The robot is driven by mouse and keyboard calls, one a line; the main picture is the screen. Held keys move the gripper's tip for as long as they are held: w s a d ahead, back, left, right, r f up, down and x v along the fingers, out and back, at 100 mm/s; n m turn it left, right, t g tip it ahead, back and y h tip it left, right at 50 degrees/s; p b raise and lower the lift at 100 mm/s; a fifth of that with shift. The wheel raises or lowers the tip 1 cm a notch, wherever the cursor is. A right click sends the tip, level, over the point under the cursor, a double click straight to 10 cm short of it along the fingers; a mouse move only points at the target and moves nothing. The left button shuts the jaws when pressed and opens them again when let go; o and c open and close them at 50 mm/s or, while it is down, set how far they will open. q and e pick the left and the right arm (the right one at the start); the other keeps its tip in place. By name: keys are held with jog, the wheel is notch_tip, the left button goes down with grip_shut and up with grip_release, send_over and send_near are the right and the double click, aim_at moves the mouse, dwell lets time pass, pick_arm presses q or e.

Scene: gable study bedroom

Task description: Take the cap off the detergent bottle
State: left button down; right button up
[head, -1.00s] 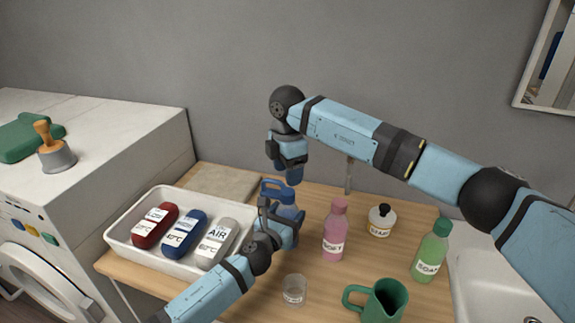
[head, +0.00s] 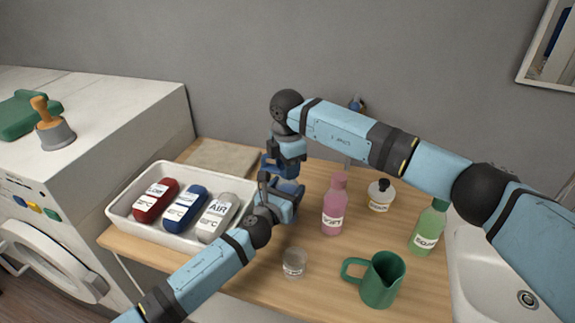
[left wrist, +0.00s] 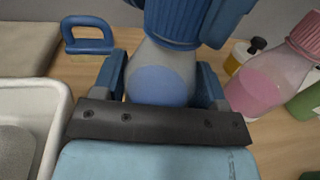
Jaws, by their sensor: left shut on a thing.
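The detergent bottle (left wrist: 160,75) is clear with blue contents and stands upright in the left wrist view. Its ribbed blue cap (left wrist: 182,18) is on top, cut off by the picture's upper edge. My left gripper (left wrist: 160,88) is shut on the bottle's body, one finger on each side. In the head view my left gripper (head: 280,202) hides most of the bottle. My right gripper (head: 287,168) points down from above at the cap. A blue finger of it shows close beside the cap in the left wrist view; whether it grips is unclear.
A blue handle-shaped thing (left wrist: 88,38) is left of the bottle. A white tray (head: 122,212) holds red, blue and grey bottles.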

jog(key=n, duration=0.5)
jog(key=shift+r, duration=0.1)
jog(key=n, duration=0.4)
jog(key=shift+n, duration=0.4)
jog(key=n, duration=0.8)
jog(key=shift+n, duration=0.3)
jog(key=n, duration=0.8)
jog(key=shift+n, duration=0.3)
jog(key=n, duration=0.9)
